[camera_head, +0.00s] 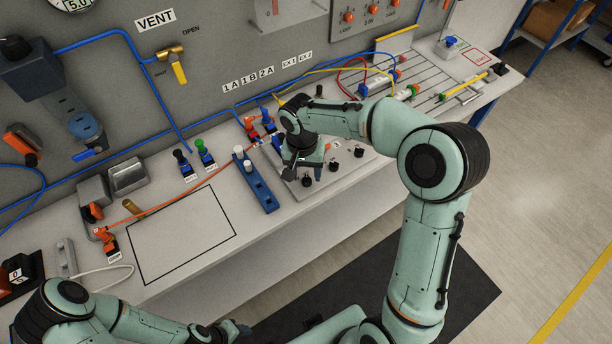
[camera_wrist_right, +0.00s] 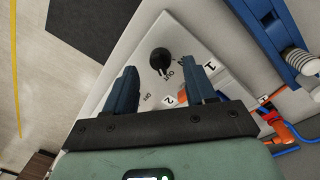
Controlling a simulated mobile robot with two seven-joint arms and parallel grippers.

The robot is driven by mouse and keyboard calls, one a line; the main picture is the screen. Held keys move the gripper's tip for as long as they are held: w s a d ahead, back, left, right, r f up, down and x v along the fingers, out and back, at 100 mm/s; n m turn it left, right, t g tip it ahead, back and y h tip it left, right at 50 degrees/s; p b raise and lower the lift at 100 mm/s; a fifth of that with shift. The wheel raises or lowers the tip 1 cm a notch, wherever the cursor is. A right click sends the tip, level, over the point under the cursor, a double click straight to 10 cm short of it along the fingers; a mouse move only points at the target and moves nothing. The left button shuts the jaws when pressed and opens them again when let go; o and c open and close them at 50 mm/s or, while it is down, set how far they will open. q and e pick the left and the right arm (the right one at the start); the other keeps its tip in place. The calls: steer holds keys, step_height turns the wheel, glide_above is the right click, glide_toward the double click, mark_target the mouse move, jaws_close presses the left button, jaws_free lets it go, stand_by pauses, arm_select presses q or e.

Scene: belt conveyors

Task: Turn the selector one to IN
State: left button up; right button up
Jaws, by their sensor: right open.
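A black selector knob (camera_wrist_right: 160,60) sits on a white panel (camera_wrist_right: 185,30) in the right wrist view. My left gripper (camera_head: 232,330) is low at the bottom edge, jaws unclear.
Other black knobs (camera_head: 333,166) stand on the panel to the right. A blue block with white pegs (camera_head: 262,187) lies left of my right gripper. Green and black plugs (camera_head: 205,155) stand further left. A black-outlined bare area (camera_head: 190,235) is clear.

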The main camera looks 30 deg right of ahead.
mark_target(307, 181)
steer(key=shift+f, duration=1.3)
jaws_close()
steer(key=shift+n, duration=0.3)
steer(key=n, duration=1.1)
steer(key=shift+s+t, duration=0.1)
steer(key=shift+t, duration=0.3)
steer(key=shift+n, duration=0.3)
